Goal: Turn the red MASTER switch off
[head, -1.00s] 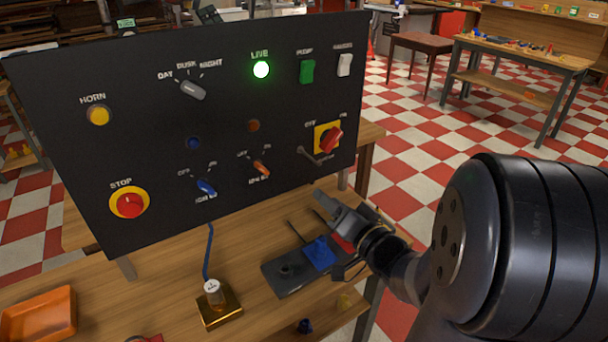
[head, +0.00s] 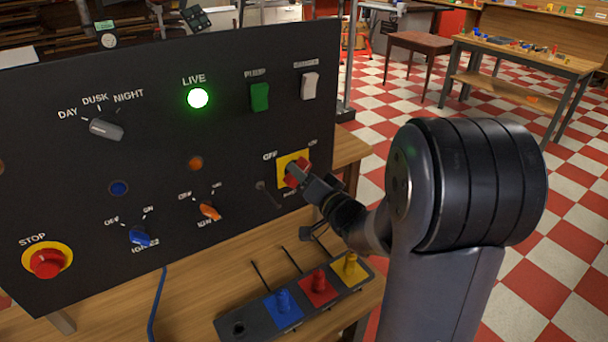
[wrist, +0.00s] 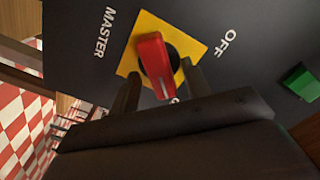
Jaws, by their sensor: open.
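The red MASTER switch (head: 295,174) is a rotary handle on a yellow square plate (head: 284,163) at the lower right of the black panel. In the head view OFF is printed at its upper left and ON at its upper right, and my gripper partly covers it. In the wrist view the red handle (wrist: 155,64) stands between the two fingers of my gripper (wrist: 160,92), with its end toward the gripper. The fingers are open on either side of the handle; I cannot tell whether either touches it. The green LIVE lamp (head: 198,98) is lit.
The panel (head: 150,180) also carries a red STOP button (head: 47,263), a blue switch (head: 140,236), an orange switch (head: 209,211) and a green PUMP rocker (head: 260,97). A lever block (head: 238,328) with coloured levers stands on the bench below my arm.

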